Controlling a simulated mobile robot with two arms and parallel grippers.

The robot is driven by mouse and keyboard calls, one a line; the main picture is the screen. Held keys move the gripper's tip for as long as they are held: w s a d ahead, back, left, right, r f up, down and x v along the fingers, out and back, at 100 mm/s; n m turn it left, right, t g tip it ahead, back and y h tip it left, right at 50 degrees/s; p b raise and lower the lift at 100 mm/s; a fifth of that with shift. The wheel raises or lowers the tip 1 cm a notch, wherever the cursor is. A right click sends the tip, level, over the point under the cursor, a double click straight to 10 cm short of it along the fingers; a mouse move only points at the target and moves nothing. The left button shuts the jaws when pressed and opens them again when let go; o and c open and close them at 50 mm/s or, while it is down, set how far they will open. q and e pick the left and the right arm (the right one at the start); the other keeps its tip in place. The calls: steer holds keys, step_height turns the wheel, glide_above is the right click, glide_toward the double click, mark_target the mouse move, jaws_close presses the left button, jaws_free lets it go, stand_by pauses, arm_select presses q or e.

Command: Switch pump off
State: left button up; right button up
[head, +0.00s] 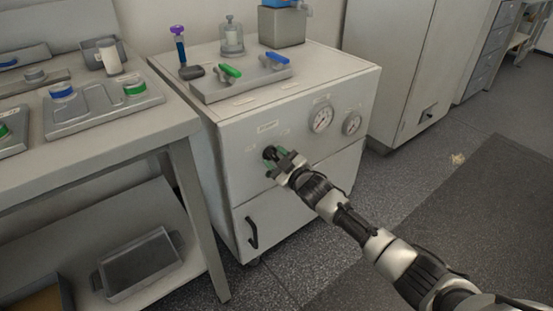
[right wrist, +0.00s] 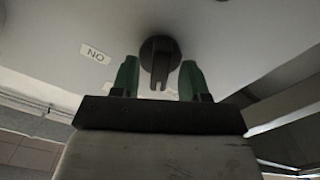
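The pump cabinet (head: 300,140) is a pale box with two round gauges on its front. A dark rotary knob (right wrist: 159,58) sits on this front panel, and in the head view the knob (head: 269,152) shows just beyond my right gripper. A label reading "ON" (right wrist: 95,54) is beside the knob in the right wrist view, appearing upside down. My right gripper (right wrist: 158,78) is open, with its green fingers on either side of the knob. A gap shows between each finger and the knob. My left gripper is not in view.
The gauges (head: 321,118) are right of the knob. Green and blue valve handles (head: 230,71) sit on the cabinet top. A bench (head: 110,136) with blue- and green-capped fittings stands at left. Open floor (head: 440,200) lies at right.

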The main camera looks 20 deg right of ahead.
steer(key=p+v, duration=0.1)
steer(key=v, duration=0.3)
steer(key=shift+s, duration=0.1)
arm_select(q)
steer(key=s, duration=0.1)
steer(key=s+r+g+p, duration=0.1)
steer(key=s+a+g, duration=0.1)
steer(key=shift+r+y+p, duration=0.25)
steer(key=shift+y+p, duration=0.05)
steer(key=shift+p, duration=0.05)
arm_select(e)
glide_toward(275, 158)
steer(key=shift+s+d, duration=0.3)
steer(key=shift+s, duration=0.3)
steer(key=shift+f, duration=0.1)
